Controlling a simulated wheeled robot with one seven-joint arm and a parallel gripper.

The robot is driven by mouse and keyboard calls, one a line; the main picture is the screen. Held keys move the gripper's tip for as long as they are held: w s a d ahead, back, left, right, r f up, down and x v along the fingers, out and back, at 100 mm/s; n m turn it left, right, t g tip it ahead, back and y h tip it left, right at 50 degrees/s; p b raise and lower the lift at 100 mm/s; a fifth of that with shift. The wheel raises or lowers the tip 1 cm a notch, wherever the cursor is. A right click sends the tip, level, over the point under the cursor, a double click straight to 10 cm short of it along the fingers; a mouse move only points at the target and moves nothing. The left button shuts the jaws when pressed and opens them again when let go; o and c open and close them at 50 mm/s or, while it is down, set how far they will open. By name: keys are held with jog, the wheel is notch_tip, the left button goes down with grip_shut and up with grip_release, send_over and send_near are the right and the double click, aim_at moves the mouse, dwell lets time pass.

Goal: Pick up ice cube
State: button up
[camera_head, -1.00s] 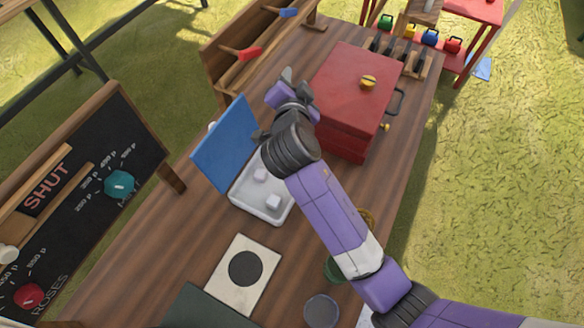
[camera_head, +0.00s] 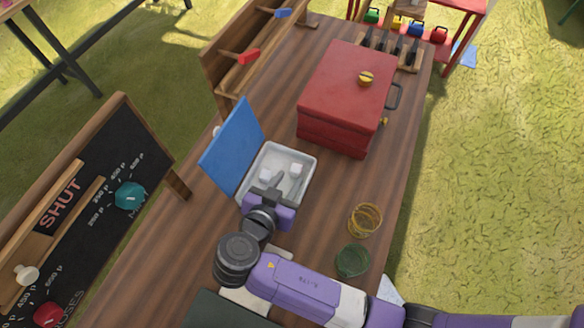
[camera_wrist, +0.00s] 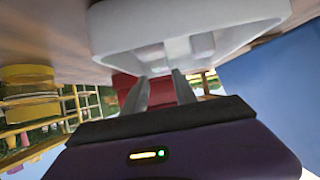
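Two whitish ice cubes lie in an open white tray (camera_head: 309,160) with a raised blue lid (camera_head: 231,147). The left ice cube (camera_head: 265,174) and the right ice cube (camera_head: 295,169) are slightly apart. My gripper (camera_head: 285,181) reaches over the tray's near side, its fingers pointing at the cubes. In the wrist view, my gripper (camera_wrist: 160,77) has its two fingers apart with nothing clearly between them. The tray rim (camera_wrist: 240,32) and pale cube shapes show beyond the fingers there. Whether a finger touches a cube cannot be told.
A red box (camera_head: 345,95) with a yellow knob stands behind the tray. A yellow wire ring (camera_head: 365,221) and a green round holder (camera_head: 352,260) sit to the right. A chalkboard (camera_head: 90,200) stands at left. Bare wood lies right of the tray.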

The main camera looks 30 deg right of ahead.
aim_at(295, 170)
jog(key=shift+p+x, duration=0.95)
jog(key=shift+x, duration=2.55)
jog(key=shift+w+a, duration=0.1)
grip_shut()
